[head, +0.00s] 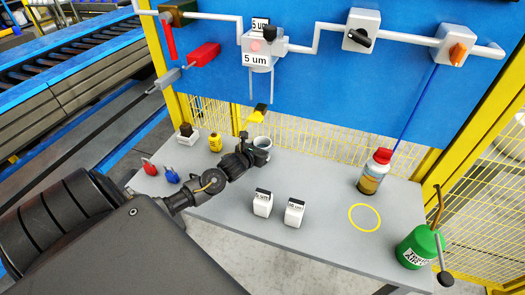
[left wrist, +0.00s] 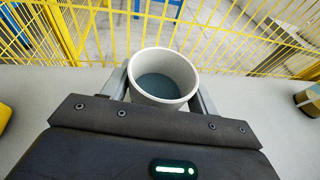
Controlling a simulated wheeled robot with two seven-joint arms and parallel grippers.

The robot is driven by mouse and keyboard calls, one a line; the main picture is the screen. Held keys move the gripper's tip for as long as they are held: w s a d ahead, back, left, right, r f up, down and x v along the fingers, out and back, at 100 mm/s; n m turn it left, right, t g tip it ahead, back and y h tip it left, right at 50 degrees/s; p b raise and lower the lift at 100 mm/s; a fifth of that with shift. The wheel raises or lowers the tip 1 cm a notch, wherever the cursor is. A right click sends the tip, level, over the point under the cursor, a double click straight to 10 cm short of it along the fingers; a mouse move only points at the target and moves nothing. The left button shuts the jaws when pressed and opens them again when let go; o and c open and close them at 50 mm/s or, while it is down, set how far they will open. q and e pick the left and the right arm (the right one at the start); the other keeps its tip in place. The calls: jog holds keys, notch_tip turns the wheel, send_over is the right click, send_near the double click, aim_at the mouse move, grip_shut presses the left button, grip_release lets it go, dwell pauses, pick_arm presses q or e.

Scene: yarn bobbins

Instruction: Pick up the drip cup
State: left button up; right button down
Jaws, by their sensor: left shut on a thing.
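The drip cup is a small white, round, open-topped cup (head: 262,143) near the back edge of the grey bench in the head view. In the left wrist view the cup (left wrist: 137,92) stands upright between the two fingers, its mouth facing the camera and its inside blue-grey. My left gripper (head: 259,154) is shut on the cup, with a finger on each side of its wall. I cannot tell whether the cup's base touches the bench. My right gripper is not in view.
Red and blue padlocks (head: 172,175) lie left of my arm. Yellow mesh fencing (head: 310,135) runs behind the bench.

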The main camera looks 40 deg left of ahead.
pick_arm(q)
jog(key=shift+r, duration=0.1)
jog(key=shift+r+b, duration=0.35)
jog(key=shift+r, duration=0.25)
jog(key=s+d+r+b, duration=0.5)
jog(key=s+d+r, duration=0.3)
jog(key=s+r, duration=0.3)
jog(key=shift+s+d+r, duration=0.15)
jog(key=shift+r, duration=0.15)
